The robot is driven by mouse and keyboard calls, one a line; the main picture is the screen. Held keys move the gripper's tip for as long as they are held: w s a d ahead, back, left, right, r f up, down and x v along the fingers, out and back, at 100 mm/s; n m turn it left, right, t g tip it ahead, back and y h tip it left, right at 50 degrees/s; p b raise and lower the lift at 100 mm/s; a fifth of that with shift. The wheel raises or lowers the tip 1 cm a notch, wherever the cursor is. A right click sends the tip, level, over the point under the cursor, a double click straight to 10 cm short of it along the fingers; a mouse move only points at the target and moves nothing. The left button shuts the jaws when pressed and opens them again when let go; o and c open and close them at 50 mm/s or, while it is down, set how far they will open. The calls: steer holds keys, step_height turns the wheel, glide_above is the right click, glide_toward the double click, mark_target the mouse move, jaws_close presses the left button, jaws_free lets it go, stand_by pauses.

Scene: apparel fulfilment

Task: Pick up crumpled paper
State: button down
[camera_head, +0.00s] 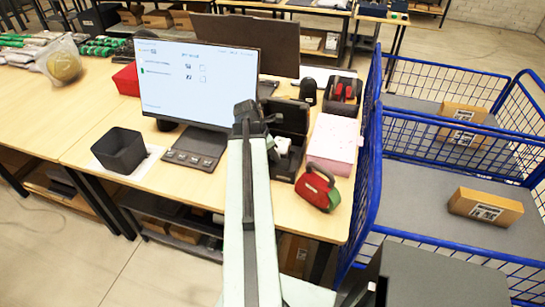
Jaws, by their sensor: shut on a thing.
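My pale arm rises from the bottom edge to a dark joint in front of the monitor. I cannot make out gripper fingers anywhere, nor anything held. I see no clearly recognisable crumpled paper. A small white object (283,146) shows in the black desk organiser (290,168), just right of my arm; I cannot tell whether it is paper. A square black bin (121,151) stands on the wooden desk (88,188), left of the keypad. Its inside looks dark, and I cannot see anything in it.
A monitor (192,82), a pink box (333,140) and a red-green pouch (318,190) are on the desk. A blue wire cart (372,150) with cardboard boxes (485,206) stands close at the right. Floor (60,255) is clear at the lower left.

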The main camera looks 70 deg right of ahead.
step_height(320, 180, up, 9)
steer(key=p, duration=0.8)
